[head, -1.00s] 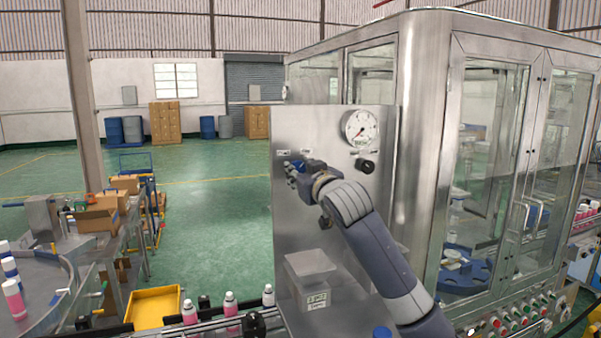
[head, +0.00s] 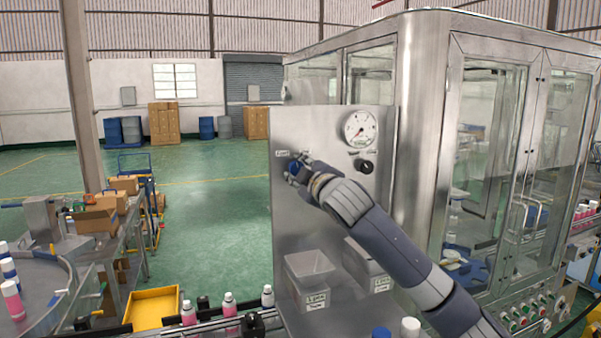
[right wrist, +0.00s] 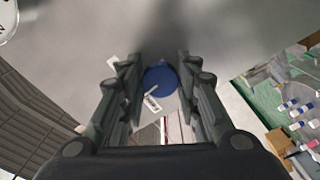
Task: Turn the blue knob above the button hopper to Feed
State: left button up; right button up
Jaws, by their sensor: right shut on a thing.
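The blue knob (right wrist: 160,79) sits on the upright steel panel (head: 330,215), between the two fingers of my right gripper (right wrist: 158,85) in the right wrist view. My right gripper (head: 294,171) is shut on it at the panel's upper left in the head view, where it mostly hides the knob. Small white labels (right wrist: 152,103) flank the knob; their words are too small to read. Two hoppers, left (head: 309,268) and right (head: 362,258), are mounted lower on the panel; I cannot read their labels. My left gripper is out of view.
A pressure gauge (head: 361,129) and a black knob (head: 366,167) are on the panel right of my gripper. A glass-doored machine (head: 490,150) stands at the right. Bottles (head: 230,302) line a conveyor below.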

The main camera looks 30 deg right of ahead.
jog(key=shift+r+n, duration=0.1)
jog(key=shift+n, duration=3.6)
jog(key=o, duration=1.1)
jog(key=shift+s, duration=0.1)
jog(key=v, duration=1.2)
